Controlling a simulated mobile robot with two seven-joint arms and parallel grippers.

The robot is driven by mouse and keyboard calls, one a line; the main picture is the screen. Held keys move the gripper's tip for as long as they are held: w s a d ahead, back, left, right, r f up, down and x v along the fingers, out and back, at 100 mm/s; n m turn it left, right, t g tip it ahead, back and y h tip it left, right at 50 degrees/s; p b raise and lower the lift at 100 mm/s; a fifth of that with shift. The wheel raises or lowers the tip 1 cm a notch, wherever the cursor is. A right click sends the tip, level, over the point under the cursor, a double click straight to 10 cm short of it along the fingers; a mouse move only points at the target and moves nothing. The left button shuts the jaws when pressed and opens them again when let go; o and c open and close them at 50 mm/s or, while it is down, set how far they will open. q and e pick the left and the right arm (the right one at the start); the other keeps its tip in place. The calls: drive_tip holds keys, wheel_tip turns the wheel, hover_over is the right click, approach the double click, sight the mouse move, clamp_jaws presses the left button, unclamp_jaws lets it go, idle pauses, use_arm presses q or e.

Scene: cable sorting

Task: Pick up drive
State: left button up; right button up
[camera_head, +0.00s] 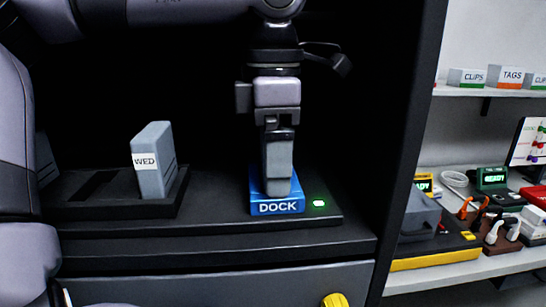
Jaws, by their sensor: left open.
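A grey drive (278,165) stands upright in the blue dock (278,208), which is labelled "DOCK". My left gripper (279,122) points straight down at the top of this drive. Its jaws are open, and the fingers are at or just above the drive's upper end; I cannot tell whether they touch it. A second grey drive (155,165), labelled "WED", stands in the black rack (120,212) on the left. My right gripper is not in view.
A green light (319,203) glows beside the dock on the black base. A yellow knob (335,300) is on the grey front below. The cabinet's dark side wall (405,130) stands to the right, with shelves of boxes (466,78) and devices beyond.

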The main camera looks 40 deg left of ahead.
use_arm(q)
drive_tip(key=c, duration=0.9)
drive_tip(key=shift+c, duration=0.2)
drive_tip(key=shift+r, duration=0.1)
drive_tip(key=shift+r, duration=0.45)
drive_tip(key=shift+s+d+r+b, duration=0.2)
drive_tip(key=shift+r, duration=0.4)
drive_tip(key=shift+s+d+r+b, duration=0.15)
drive_tip(key=shift+r, duration=0.4)
drive_tip(key=s+d+r+p, duration=0.1)
drive_tip(key=s+d+r, duration=0.2)
drive_tip(key=s+d, duration=0.8)
drive_tip(key=shift+s+d+r, duration=0.35)
drive_tip(key=shift+d, duration=0.35)
